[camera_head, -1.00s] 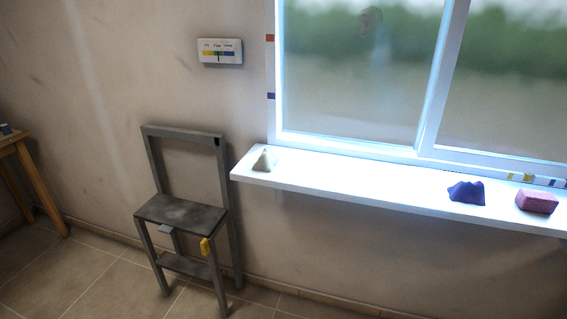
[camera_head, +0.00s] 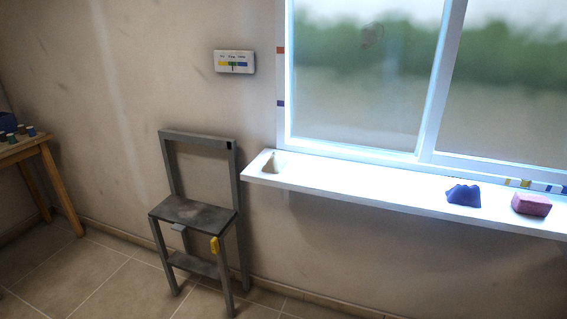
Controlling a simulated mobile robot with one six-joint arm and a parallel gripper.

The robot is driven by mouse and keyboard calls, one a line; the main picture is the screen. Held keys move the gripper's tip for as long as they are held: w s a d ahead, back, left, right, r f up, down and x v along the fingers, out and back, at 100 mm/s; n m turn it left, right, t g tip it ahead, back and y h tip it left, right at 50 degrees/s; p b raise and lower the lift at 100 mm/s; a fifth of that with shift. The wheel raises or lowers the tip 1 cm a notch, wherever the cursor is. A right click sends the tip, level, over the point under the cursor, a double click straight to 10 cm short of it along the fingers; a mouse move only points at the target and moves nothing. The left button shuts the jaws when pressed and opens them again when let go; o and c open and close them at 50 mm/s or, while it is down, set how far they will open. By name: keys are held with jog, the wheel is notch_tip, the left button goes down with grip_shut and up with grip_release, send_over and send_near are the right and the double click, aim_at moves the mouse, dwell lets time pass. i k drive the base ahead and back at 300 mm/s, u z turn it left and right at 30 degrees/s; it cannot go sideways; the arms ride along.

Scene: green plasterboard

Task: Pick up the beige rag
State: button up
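A small beige, peaked cloth shape, the beige rag (camera_head: 273,163), sits at the left end of the white window sill (camera_head: 350,188). A dark blue crumpled rag (camera_head: 463,195) lies further right on the same sill. My gripper is not in the head view, so its state does not show.
A grey step chair (camera_head: 190,212) stands on the tiled floor below the sill's left end. A wooden table (camera_head: 40,150) with small items is at far left. The floor between table and chair is clear.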

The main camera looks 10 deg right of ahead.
aim_at(275, 163)
jog(key=u, duration=0.1)
jog(key=i, duration=0.95)
jog(key=z, duration=0.05)
